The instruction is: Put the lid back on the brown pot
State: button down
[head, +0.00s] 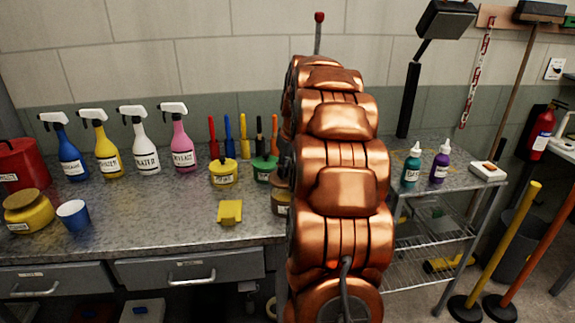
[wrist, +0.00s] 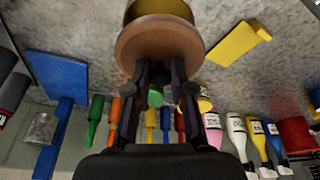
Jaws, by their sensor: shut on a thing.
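The brown lid (wrist: 160,45) is a round tan-brown disc at the fingertips of my gripper (wrist: 162,76), which is shut on it. A dark yellow-brown round body, the brown pot (wrist: 160,9), shows just past the lid at the top edge of the wrist view. I cannot tell whether lid and pot touch. In the head view the brown pot (head: 281,205) stands on the bench, mostly hidden behind my copper arm. My gripper is hidden there too.
A yellow pot (head: 223,174) and a green-lidded pot (head: 264,169) stand behind. Spray bottles (head: 182,145) line the back.

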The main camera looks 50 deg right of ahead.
aim_at(288, 178)
jog(key=shift+f+b, duration=0.75)
jog(key=shift+f, duration=1.6)
jog(key=shift+s+b, duration=0.15)
jog(key=shift+b, duration=0.25)
jog(key=shift+f+b, duration=0.2)
jog(key=shift+b, duration=0.2)
dwell(0.8)
dwell(0.5)
jog(key=shift+c, duration=2.2)
grip_release()
jog(key=shift+r, duration=0.15)
jog(key=shift+r+p, duration=0.85)
jog(key=shift+r, duration=2.55)
